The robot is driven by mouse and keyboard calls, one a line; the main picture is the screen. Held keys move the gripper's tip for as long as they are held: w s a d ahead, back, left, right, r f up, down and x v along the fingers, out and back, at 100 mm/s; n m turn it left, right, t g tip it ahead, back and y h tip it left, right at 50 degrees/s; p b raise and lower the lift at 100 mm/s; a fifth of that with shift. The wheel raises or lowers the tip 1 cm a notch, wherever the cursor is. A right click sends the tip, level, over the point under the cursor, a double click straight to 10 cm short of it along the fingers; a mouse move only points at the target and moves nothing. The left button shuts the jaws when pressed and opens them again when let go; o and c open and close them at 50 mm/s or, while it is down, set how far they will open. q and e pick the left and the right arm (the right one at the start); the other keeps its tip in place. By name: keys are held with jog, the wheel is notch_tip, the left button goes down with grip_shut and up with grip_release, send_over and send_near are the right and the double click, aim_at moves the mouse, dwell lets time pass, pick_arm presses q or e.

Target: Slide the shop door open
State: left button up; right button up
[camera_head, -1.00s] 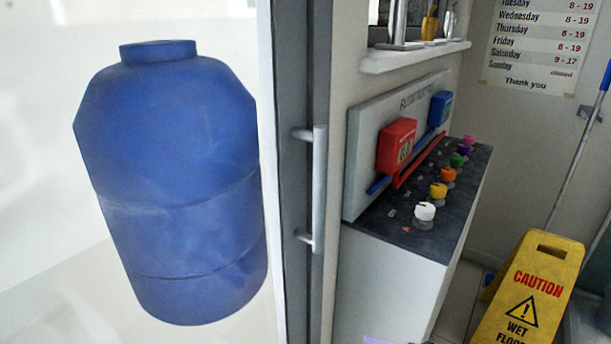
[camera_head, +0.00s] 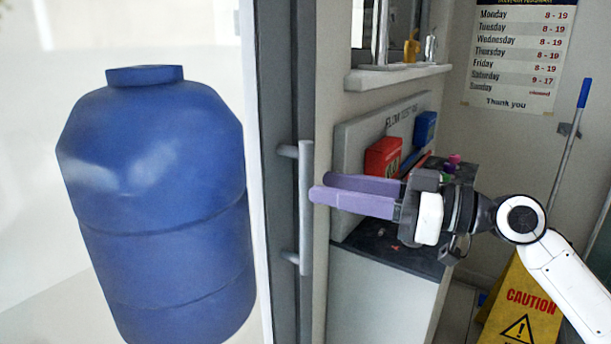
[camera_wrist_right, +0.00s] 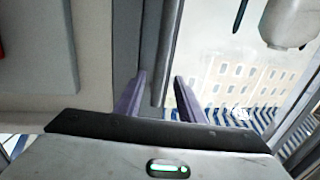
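The shop door (camera_head: 276,90) has a grey frame with a glass pane on its left. Its vertical grey bar handle (camera_head: 305,245) stands on two short posts. My right gripper (camera_head: 319,186) reaches in from the right with its purple fingers level at the handle's upper half, the tips overlapping its right edge. In the right wrist view, the two fingers (camera_wrist_right: 160,88) are apart, with a long grey bar, apparently the handle, running between them. Contact cannot be told. My left gripper is not in view.
A large blue tank (camera_head: 155,200) shows through the glass at left. Right of the door are a counter (camera_head: 385,290) with a flow-test panel, a ledge (camera_head: 400,76), a yellow caution sign (camera_head: 520,310) and a blue-topped pole (camera_head: 568,150).

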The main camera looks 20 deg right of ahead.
jog(key=p+x, duration=0.1)
jog(key=x, duration=0.4)
jog(key=shift+w+a, duration=0.1)
jog(key=shift+a, duration=0.05)
grip_shut()
